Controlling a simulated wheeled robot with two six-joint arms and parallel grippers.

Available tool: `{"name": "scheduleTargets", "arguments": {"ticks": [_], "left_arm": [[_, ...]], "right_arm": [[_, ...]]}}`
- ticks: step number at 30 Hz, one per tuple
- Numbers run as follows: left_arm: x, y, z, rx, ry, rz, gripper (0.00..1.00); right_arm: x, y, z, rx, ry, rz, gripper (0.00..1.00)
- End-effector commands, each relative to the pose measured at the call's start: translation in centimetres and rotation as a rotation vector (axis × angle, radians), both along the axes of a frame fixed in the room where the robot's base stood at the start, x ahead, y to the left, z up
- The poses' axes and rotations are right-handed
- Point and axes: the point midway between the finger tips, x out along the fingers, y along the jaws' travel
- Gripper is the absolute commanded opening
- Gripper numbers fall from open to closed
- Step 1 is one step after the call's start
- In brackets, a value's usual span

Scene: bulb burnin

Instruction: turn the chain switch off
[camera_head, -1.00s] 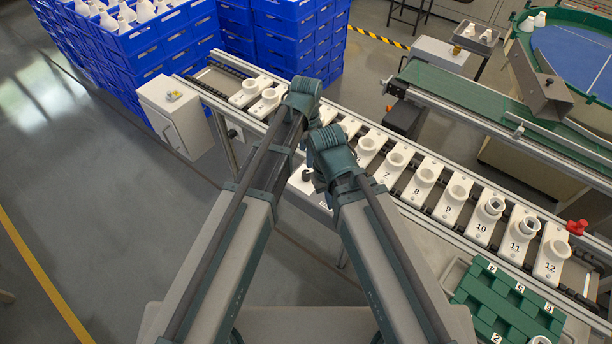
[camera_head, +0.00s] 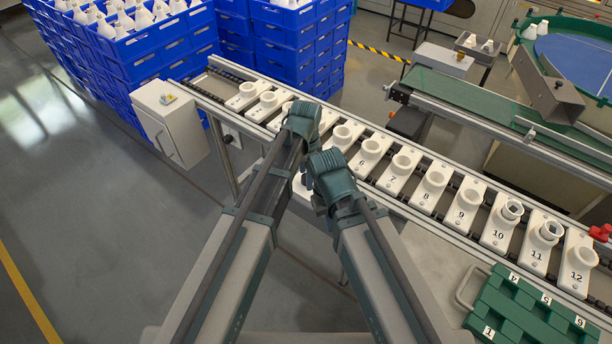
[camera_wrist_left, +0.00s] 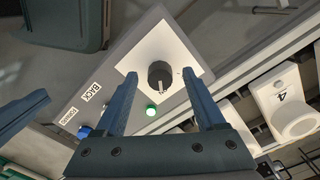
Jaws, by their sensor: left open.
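The chain switch is a round dark knob (camera_wrist_left: 160,75) with a pale pointer, on a white plate of a grey control box (camera_wrist_left: 118,72) in the left wrist view. A lit green lamp (camera_wrist_left: 151,110) sits beside it. My left gripper (camera_wrist_left: 159,77) is open, its two blue fingers on either side of the knob in that view; contact cannot be told. In the head view my left gripper (camera_head: 303,122) and my right gripper (camera_head: 330,175) show mainly as teal wrists over the conveyor's near side. The right fingers are hidden there.
The conveyor (camera_head: 437,237) with numbered white carriers runs diagonally behind the wrists. A blue button (camera_wrist_left: 85,131) sits on the control box. Blue crates (camera_head: 150,45) stand at the back left, a green tray (camera_head: 490,318) at lower right. The floor at left is clear.

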Motion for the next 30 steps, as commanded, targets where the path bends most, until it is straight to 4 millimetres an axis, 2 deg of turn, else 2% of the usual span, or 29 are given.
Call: {"name": "scheduleTargets", "arguments": {"ticks": [1,2,13,23,30], "left_arm": [[0.0,0.0,0.03,0.0,0.0,0.0,0.72],[0.0,0.0,0.03,0.0,0.0,0.0,0.66],[0.0,0.0,0.02,0.0,0.0,0.0,0.0],[0.0,0.0,0.02,0.0,0.0,0.03,0.0],[-0.02,-0.01,0.02,0.0,0.0,0.169,0.0]], "right_arm": [[0.0,0.0,0.03,0.0,0.0,0.0,0.0],[0.0,0.0,0.03,0.0,0.0,0.0,0.0],[0.0,0.0,0.02,0.0,0.0,0.0,0.0],[0.0,0.0,0.02,0.0,0.0,0.0,0.0],[0.0,0.0,0.02,0.0,0.0,0.0,0.0]]}}
